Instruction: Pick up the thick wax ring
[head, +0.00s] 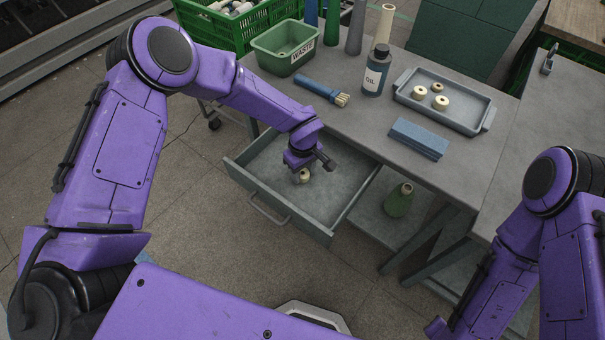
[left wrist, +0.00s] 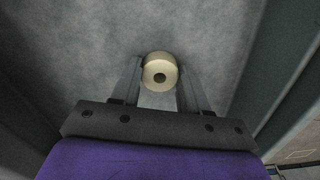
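A cream wax ring (head: 303,176) with a dark centre hole is at the open drawer (head: 268,187), below my left gripper (head: 306,170). It looks thick. In the left wrist view the ring (left wrist: 159,72) sits between the fingertips of my left gripper (left wrist: 159,80), and both fingers appear to meet its sides. The gripper points down into the drawer. I cannot tell whether the ring still touches the drawer floor. My right arm is at the lower right of the head view; its gripper does not show.
The drawer walls stand around my left gripper. On the bench above are a grey tray (head: 463,119) with three cream rings, a blue block (head: 418,138), an oil bottle (head: 376,75), a brush (head: 320,89) and a green waste bin (head: 272,58). A green bottle (head: 398,200) stands below.

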